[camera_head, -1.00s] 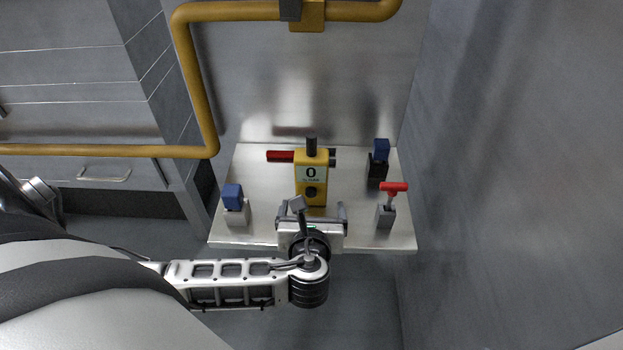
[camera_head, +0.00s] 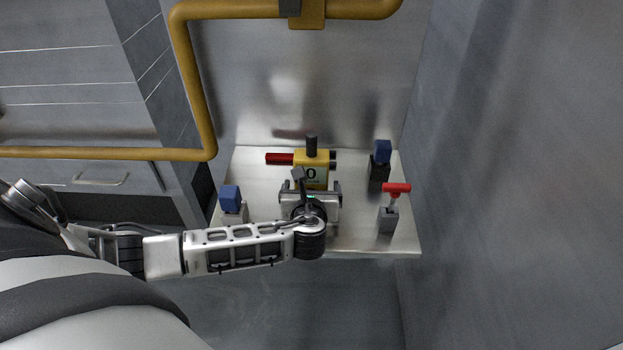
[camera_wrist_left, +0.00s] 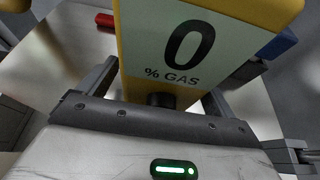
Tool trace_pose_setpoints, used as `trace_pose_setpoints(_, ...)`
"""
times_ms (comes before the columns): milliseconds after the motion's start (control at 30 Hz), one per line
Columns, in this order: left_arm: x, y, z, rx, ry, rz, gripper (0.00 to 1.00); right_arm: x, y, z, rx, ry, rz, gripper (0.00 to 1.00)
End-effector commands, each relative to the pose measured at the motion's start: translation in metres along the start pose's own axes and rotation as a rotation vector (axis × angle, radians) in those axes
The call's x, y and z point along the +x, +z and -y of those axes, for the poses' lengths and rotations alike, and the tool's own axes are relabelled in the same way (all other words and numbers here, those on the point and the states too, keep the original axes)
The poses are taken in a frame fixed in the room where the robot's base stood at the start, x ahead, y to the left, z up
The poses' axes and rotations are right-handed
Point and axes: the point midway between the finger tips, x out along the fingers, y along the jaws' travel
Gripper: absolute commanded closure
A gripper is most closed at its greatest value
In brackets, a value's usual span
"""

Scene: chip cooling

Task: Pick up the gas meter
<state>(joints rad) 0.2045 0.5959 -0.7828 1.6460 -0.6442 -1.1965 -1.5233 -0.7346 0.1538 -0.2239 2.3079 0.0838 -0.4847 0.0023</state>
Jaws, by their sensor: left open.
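In the left wrist view the meter (camera_wrist_left: 200,45) rises large between the open fingers (camera_wrist_left: 160,85). Whether the fingers touch it is hidden. The meter's lower part is hidden by my gripper in the head view. My right gripper does not show.
A blue-topped block (camera_head: 231,198) stands left of my gripper. A red-handled valve (camera_head: 396,190) and another blue-topped block (camera_head: 381,158) stand at the right. A yellow pipe (camera_head: 200,90) runs along the back and left. A grey wall (camera_head: 520,170) closes the right side.

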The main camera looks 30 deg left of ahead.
Motion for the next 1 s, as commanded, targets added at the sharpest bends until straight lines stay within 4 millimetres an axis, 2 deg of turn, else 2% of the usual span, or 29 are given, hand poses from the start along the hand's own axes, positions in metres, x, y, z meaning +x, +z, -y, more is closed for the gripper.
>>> trace_pose_setpoints(67, 0.0, 0.0, 0.0, 0.0, -0.001, 0.0, 0.09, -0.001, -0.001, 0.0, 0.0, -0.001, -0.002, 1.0)
trace_pose_setpoints(267, -0.001, 0.0, 0.0, 0.0, -0.001, 0.0, 0.62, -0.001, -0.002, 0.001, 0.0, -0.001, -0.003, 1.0)
trace_pose_setpoints(667, -0.003, 0.006, 0.001, -0.002, -0.002, 0.002, 0.63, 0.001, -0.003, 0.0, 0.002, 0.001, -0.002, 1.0)
trace_pose_setpoints(767, -0.006, 0.015, 0.001, -0.001, -0.002, 0.003, 0.63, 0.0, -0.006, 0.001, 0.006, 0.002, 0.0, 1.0)
trace_pose_setpoints(900, -0.016, 0.036, 0.0, -0.003, -0.001, 0.004, 0.63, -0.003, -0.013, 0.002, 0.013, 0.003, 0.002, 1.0)
trace_pose_setpoints(1000, -0.033, 0.05, -0.015, 0.001, -0.002, 0.004, 0.63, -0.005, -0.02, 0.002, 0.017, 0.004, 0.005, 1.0)
